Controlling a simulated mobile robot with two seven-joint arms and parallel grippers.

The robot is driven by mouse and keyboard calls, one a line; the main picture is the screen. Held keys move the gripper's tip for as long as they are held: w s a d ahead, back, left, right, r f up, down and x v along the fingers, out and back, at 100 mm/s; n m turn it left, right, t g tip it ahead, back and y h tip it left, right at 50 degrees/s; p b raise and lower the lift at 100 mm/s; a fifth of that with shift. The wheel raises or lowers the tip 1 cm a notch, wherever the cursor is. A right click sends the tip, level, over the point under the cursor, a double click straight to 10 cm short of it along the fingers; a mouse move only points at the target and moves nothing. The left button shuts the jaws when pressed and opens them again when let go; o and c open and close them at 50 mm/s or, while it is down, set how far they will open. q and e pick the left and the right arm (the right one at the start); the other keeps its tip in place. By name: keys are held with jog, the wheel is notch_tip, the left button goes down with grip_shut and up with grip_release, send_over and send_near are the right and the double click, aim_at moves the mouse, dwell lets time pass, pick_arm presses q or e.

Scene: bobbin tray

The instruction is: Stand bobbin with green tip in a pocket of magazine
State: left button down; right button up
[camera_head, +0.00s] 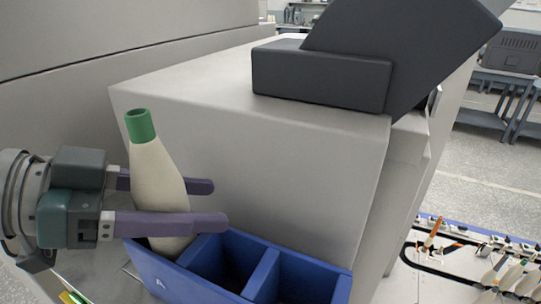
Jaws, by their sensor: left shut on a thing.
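The bobbin with the green tip (157,185) has a cream body and stands nearly upright, leaning slightly, green end up. My left gripper (208,205) comes in from the left and is shut on its body, with one purple finger on each side. The magazine (262,278) is a blue box with pockets at the bottom of the view. The bobbin's lower end is at the leftmost pocket and drops behind the near wall, so I cannot tell whether it rests on the floor. Two pockets to the right look empty. My right gripper is not in view.
A large pale machine housing (250,140) rises right behind the magazine, with a dark grey block (320,78) on top. At the lower right, several bobbins (515,275) stand by a black-edged track. A dark workbench (500,85) is farther back.

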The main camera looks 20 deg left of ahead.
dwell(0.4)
pick_arm(q)
jog(key=shift+c, duration=0.5)
grip_release()
jog(key=shift+s+a, duration=0.1)
